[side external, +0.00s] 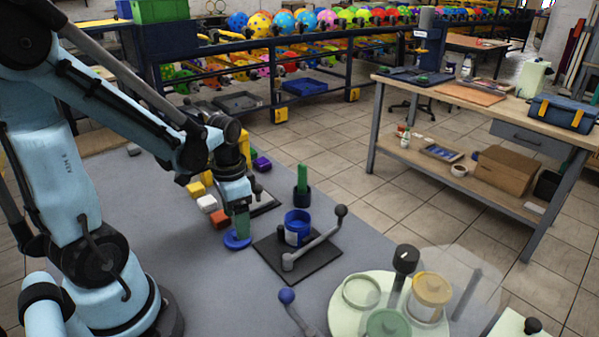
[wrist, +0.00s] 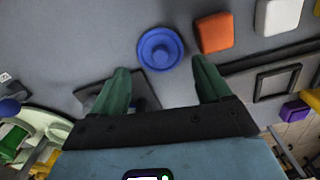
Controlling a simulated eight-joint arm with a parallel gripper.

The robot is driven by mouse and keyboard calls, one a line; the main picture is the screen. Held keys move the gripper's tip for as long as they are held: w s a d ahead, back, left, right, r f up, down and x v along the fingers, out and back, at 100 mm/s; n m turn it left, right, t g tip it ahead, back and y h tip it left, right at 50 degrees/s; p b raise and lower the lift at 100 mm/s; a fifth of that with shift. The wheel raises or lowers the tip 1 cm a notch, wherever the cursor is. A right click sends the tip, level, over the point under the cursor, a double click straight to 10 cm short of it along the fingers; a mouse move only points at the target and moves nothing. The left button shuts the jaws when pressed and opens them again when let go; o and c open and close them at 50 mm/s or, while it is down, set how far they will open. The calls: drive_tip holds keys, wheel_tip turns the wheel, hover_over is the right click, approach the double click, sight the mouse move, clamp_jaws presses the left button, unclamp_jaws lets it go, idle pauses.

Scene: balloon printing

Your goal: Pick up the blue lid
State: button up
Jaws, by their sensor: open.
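The blue lid (side external: 237,240) is a round disc lying on the grey work surface. In the wrist view the blue lid (wrist: 160,48) shows a raised round knob in its middle. My gripper (side external: 241,230) points down over the lid in the side view, and its green fingers hide part of it. In the wrist view my gripper (wrist: 162,80) has its two green fingers spread apart, with the lid just beyond the gap between the tips. The gripper is empty. I cannot tell whether a fingertip touches the lid.
An orange block (wrist: 214,32) and a white block (wrist: 278,15) lie close to the lid. A blue container (side external: 297,228) stands on a dark plate (side external: 268,245) with a grey lever (side external: 318,240) to the right. A round tray (side external: 345,318) with jars is at front right.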

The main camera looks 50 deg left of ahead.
drive_tip(key=shift+f, duration=1.9)
drive_tip(key=shift+c, duration=0.4)
drive_tip(key=c, duration=0.6)
